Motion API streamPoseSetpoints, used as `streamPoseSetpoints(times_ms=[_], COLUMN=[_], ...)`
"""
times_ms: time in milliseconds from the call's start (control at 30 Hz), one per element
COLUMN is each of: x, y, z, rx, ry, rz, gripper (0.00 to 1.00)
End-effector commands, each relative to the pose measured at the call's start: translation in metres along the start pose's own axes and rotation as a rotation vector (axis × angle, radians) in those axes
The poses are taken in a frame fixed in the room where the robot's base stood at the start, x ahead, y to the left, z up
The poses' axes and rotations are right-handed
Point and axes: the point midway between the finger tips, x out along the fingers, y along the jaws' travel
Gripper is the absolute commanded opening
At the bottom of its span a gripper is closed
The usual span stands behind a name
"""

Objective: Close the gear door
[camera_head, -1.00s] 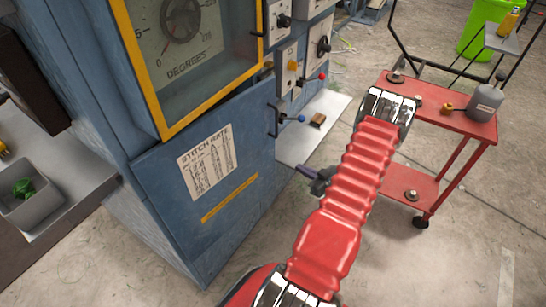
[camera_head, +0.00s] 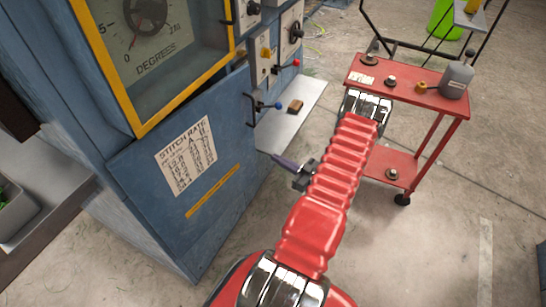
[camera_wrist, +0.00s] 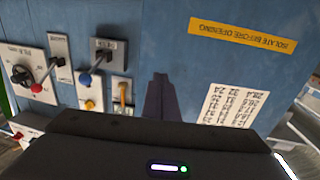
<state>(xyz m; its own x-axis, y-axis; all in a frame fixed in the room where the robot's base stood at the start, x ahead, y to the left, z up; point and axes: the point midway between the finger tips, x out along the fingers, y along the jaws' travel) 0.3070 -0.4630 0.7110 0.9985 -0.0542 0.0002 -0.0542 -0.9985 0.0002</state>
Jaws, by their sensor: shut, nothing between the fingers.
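The gear door (camera_head: 228,147) is the blue lower panel of the cabinet, with a white stitch rate chart (camera_head: 186,157) and a yellow strip (camera_head: 212,190). Its upper edge slants away from the yellow window frame, and its right edge seems to stand slightly out; the gap is hard to judge. A dark handle (camera_head: 251,110) is near its upper right. My gripper (camera_head: 273,156) is shut and empty, to the right of the door and apparently short of it. In the wrist view my shut fingers (camera_wrist: 160,76) show against the blue door face (camera_wrist: 190,67); contact cannot be told.
Levers with blue (camera_head: 278,105) and red (camera_head: 296,63) knobs stick out beside the door. A grey shelf (camera_head: 300,108) carries a small brown block (camera_head: 295,106). A red cart (camera_head: 420,88) stands close behind my arm. The floor in front is open.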

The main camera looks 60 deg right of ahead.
Motion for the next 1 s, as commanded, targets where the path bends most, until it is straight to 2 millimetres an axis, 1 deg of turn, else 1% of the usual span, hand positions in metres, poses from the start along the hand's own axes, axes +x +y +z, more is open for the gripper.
streamPoseSetpoints(times_ms=[800, 900, 1000], x=[0.112, 0.122, 0.127], y=[0.0, 0.0, 0.0], z=[0.0, 0.0, 0.0], rx=[0.0, -0.001, 0.0], ry=[-0.001, 0.0, 0.0], rz=[0.0, -0.001, 0.002], gripper=[0.0, 0.0, 0.0])
